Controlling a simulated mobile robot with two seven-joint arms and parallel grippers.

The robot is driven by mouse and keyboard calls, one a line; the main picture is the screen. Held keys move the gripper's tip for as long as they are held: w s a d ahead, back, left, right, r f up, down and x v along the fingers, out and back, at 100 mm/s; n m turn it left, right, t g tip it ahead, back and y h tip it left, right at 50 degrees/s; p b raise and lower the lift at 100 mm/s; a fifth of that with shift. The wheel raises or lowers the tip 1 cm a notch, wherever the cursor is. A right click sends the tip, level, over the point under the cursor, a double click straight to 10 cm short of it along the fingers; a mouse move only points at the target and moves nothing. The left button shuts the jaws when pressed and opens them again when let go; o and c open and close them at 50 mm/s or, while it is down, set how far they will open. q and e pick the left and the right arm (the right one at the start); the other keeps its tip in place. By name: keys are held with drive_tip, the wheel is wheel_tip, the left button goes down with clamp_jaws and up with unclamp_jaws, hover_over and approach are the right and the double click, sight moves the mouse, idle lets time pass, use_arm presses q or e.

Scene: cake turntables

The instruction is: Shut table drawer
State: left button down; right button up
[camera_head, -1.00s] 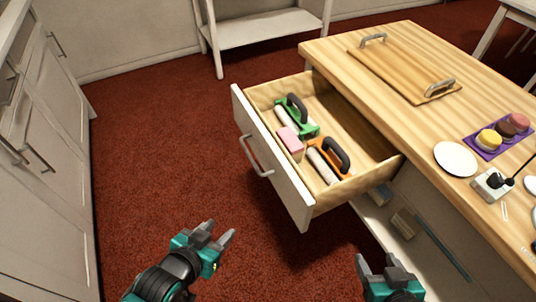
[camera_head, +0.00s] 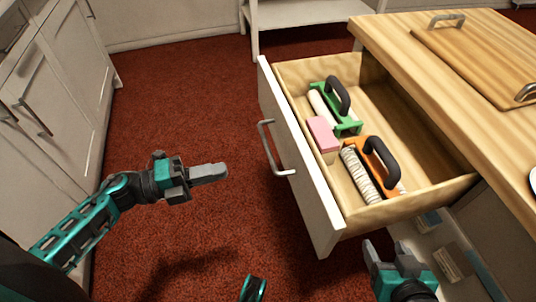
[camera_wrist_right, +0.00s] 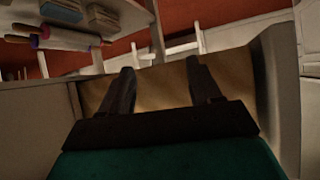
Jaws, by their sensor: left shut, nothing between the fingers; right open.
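The table drawer (camera_head: 325,205) is pulled well out of the wooden table (camera_head: 490,85), with its white front and metal handle (camera_head: 268,150) facing left. It holds a green-framed roller (camera_head: 348,124), an orange-framed roller (camera_head: 388,187) and a pink block (camera_head: 322,133). My left gripper (camera_head: 224,171) is shut and empty, to the left of the drawer front and apart from the handle. My right gripper (camera_head: 385,250) is open, below the drawer's near side. In the right wrist view its two fingers (camera_wrist_right: 158,85) are spread with nothing held between them.
A wooden board with metal handles (camera_head: 480,55) lies on the tabletop. White cabinets (camera_head: 60,100) stand at the left and a white shelf (camera_head: 300,14) at the back. Small items lie on a lower shelf (camera_head: 465,262) under the drawer. Red carpet between cabinets and drawer is clear.

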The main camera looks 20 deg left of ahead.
sight(292, 155)
use_arm(q)
drive_tip(key=b+x, duration=0.1)
drive_tip(key=x, duration=1.2)
drive_tip(key=shift+w+d, duration=0.15)
drive_tip(key=shift+d, duration=0.25)
use_arm(e)
drive_tip(key=shift+s+f, duration=0.25)
drive_tip(key=shift+f, duration=0.45)
drive_tip(key=shift+w+r, duration=0.1)
